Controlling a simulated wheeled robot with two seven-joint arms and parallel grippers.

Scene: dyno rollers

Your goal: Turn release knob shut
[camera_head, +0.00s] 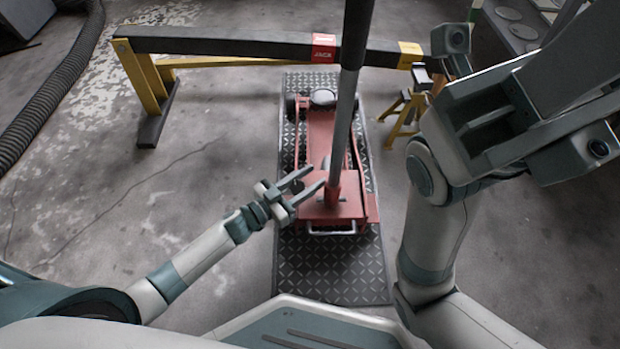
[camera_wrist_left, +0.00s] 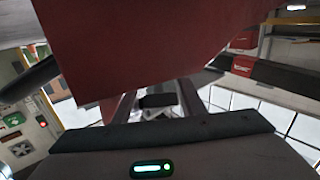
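A red floor jack (camera_head: 318,140) stands on a dark tread-plate mat (camera_head: 330,270), its long handle (camera_head: 341,130) upright. My left gripper (camera_head: 318,175) is at the jack's left side by the handle's foot, its two fingers apart and pointing right. I cannot make out the release knob in the head view. In the left wrist view the jack's red surface (camera_wrist_left: 150,45) fills the top, and the fingers (camera_wrist_left: 155,105) are spread below it. A small dark block (camera_wrist_left: 157,100) shows between them; I cannot tell what it is. My right arm is raised at the right; its fingertips are not clear.
A black and yellow beam (camera_head: 230,45) with a red label crosses behind the handle. A yellow stand (camera_head: 405,105) stands right of the mat. A ribbed hose (camera_head: 60,85) lies at the far left. The concrete floor left of the mat is clear.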

